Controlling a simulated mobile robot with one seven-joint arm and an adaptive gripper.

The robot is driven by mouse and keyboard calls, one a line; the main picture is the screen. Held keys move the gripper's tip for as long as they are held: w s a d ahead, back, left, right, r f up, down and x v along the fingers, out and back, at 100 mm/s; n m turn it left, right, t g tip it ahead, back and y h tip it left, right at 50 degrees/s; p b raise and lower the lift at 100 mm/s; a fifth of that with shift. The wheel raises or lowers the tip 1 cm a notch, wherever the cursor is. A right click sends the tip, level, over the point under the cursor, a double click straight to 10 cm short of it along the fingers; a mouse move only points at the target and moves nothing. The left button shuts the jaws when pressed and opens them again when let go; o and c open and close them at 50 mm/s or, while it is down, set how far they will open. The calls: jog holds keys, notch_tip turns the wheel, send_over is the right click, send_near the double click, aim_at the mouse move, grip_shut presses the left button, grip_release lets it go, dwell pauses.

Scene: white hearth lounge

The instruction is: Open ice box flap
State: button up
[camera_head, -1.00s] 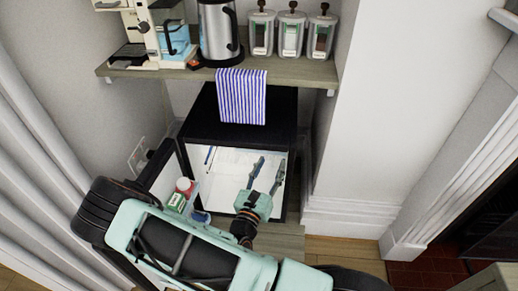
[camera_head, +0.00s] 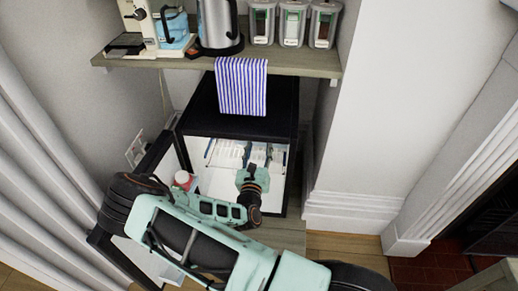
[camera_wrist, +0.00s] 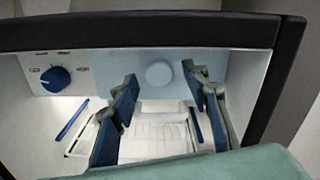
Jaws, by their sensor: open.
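The black fridge (camera_head: 240,127) stands open under the shelf. In the wrist view, a pale blue panel with a round disc (camera_wrist: 159,74), which looks like the ice box flap, hangs upright below the fridge's top edge (camera_wrist: 150,30). My gripper (camera_wrist: 160,78) is open and empty, its blue-padded fingers on either side of the disc. I cannot tell whether the fingertips touch the panel. In the head view my gripper (camera_head: 256,156) reaches into the upper part of the fridge, and the panel is hard to make out.
The fridge door (camera_head: 155,155) stands open on the left, with a red-capped bottle (camera_head: 182,179) near it. A blue dial (camera_wrist: 54,79) sits left of the panel. A white ribbed surface (camera_wrist: 155,135) shows lower down.

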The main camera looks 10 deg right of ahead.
jog(key=shift+w+d, duration=0.1)
jog(key=shift+w, duration=0.15)
grip_shut()
dwell(0.3)
